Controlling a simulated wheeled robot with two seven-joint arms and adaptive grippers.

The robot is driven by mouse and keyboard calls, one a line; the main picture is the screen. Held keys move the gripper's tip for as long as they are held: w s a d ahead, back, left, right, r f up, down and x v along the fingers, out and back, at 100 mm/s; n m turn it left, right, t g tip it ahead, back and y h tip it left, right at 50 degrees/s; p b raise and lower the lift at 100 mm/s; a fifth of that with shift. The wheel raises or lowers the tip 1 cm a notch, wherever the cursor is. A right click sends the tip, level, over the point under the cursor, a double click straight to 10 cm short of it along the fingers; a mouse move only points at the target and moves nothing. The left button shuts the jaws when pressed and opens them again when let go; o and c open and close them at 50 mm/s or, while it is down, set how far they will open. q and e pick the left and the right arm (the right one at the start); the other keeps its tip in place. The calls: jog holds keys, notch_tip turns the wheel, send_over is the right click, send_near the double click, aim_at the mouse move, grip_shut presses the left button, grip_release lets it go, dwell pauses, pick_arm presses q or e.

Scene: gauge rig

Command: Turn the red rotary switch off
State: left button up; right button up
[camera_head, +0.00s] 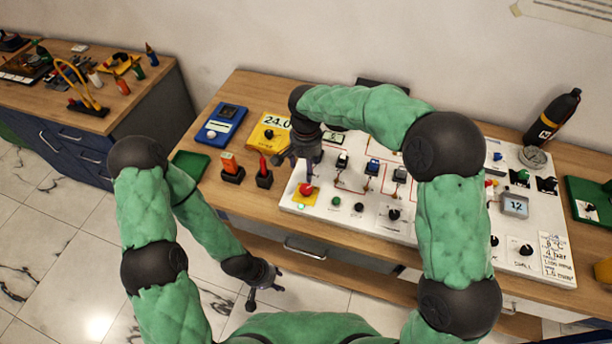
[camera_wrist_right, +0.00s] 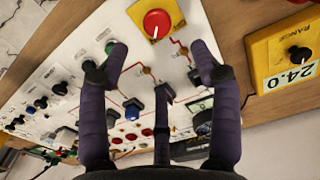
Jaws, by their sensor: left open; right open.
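The red rotary switch (camera_head: 306,189) is a round red knob on a yellow plate at the left front of the white panel (camera_head: 340,222). In the right wrist view the red switch (camera_wrist_right: 157,23) lies at top centre, beyond my fingertips, with a small pale mark on its face. My right gripper (camera_head: 303,160) is open and empty above the panel, just behind the switch. In the right wrist view its open fingers (camera_wrist_right: 161,62) stand apart and do not touch the switch. My left gripper (camera_head: 265,297) is open and empty, low in front of the table.
A yellow meter (camera_head: 270,132) reading 24.0, a blue device (camera_head: 222,123) and red-handled tools (camera_head: 232,170) stand left of the panel. Small knobs and switches cover the panel. A black bottle (camera_head: 552,115) and gauge (camera_head: 532,157) stand at the right.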

aim_at(306, 188)
jog(key=f, duration=0.3)
jog(key=f+b, duration=0.1)
jog(key=f, duration=0.6)
jog(key=shift+s+f, duration=0.15)
jog(key=shift+s, duration=0.1)
jog(key=shift+c, duration=0.3)
jog(key=c, duration=1.1)
